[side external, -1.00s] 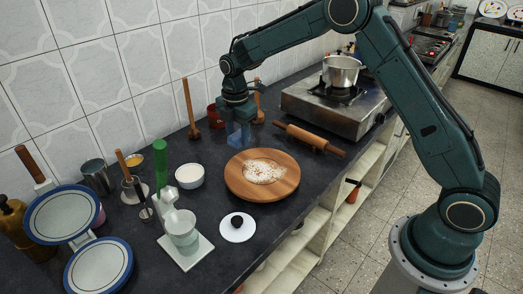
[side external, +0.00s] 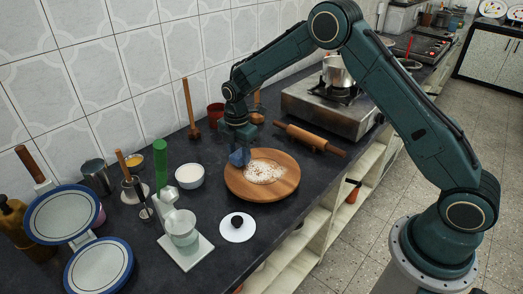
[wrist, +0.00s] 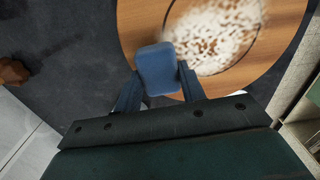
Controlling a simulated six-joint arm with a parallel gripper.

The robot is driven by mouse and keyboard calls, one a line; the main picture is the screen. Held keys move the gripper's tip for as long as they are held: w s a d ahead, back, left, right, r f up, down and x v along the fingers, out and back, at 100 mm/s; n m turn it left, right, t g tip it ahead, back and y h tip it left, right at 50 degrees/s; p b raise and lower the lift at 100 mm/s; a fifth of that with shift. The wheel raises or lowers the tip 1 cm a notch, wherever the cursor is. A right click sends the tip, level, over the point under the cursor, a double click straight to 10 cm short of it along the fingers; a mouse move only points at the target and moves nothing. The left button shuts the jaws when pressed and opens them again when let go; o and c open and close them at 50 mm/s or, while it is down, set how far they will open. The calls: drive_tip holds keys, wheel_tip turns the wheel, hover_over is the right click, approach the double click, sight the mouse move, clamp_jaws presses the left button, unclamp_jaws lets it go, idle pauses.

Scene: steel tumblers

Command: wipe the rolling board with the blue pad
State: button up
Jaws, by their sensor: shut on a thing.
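The round wooden rolling board (side external: 283,190) lies on the dark counter, with a whitish, brown-flecked patch of flour or crumbs (side external: 264,172) around its middle. My gripper (side external: 239,147) is over the board's back-left part, shut on the blue pad (side external: 239,157). In the wrist view the pad (wrist: 158,69) sits between the two fingers of my gripper (wrist: 158,88), over the board (wrist: 140,25). The patch (wrist: 218,35) lies just to the right of the pad. I cannot tell whether the pad touches the board.
A rolling pin (side external: 309,138) and a stove with a steel pot (side external: 340,70) are behind and right. A white bowl (side external: 189,176) stands left of the board. A white lid with a black knob (side external: 237,228) and a white press (side external: 182,240) are in front.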

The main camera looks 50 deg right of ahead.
sight(285, 178)
drive_tip(key=shift+s+f, duration=0.55)
drive_tip(key=shift+f, duration=0.2)
drive_tip(key=shift+c, duration=0.3)
drive_tip(key=shift+s, duration=6.45)
drive_tip(key=shift+w+d, duration=0.5)
drive_tip(key=shift+d, duration=0.3)
drive_tip(key=shift+w, duration=6.4)
drive_tip(key=shift+w+d, duration=0.15)
drive_tip(key=shift+d, duration=0.45)
drive_tip(key=shift+s+d, duration=0.15)
drive_tip(key=shift+s, duration=6.95)
drive_tip(key=shift+w+d, duration=0.1)
drive_tip(key=shift+d, duration=0.75)
drive_tip(key=shift+w+a, duration=0.1)
drive_tip(key=shift+w, duration=6.8)
wheel_tip(285, 178, up, 8)
drive_tip(key=shift+r, duration=0.15)
